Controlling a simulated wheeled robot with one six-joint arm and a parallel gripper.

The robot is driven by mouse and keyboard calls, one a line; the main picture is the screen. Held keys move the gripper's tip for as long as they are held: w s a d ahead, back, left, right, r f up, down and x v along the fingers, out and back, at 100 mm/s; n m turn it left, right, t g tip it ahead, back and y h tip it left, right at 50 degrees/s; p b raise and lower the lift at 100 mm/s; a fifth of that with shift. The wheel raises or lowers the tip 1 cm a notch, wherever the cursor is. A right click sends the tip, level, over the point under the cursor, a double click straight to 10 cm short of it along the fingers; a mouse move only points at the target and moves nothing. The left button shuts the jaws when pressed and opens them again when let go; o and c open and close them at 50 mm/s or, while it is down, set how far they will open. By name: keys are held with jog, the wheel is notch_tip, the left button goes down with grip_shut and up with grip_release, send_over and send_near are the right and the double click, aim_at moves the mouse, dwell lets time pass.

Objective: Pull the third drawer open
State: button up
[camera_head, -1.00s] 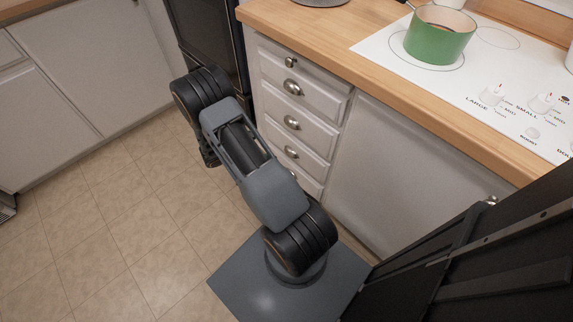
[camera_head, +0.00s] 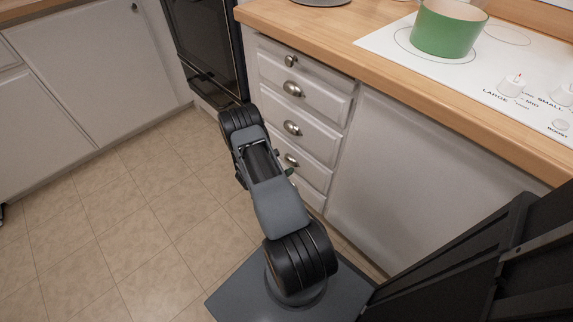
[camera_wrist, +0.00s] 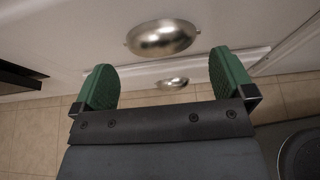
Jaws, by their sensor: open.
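A stack of pale grey drawers with metal cup handles stands left of the stove cabinet. In the head view, one handle (camera_head: 292,128) is in the middle of the stack and a lower handle (camera_head: 291,160) is beside my arm. All visible drawers look shut. In the wrist view, my gripper's (camera_wrist: 162,72) two green fingers are apart and empty. A large cup handle (camera_wrist: 163,38) lies just ahead of them, untouched as far as I see. A farther handle (camera_wrist: 172,82) shows between them.
A wooden counter (camera_head: 400,95) overhangs the drawers, with a white cooktop and a green pot (camera_head: 448,30) on it. A black oven (camera_head: 208,50) is left of the stack. The tiled floor (camera_head: 130,220) at left is clear.

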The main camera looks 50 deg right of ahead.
jog(key=shift+b+x, duration=0.3)
jog(key=shift+x, duration=1.45)
jog(key=c, duration=1.1)
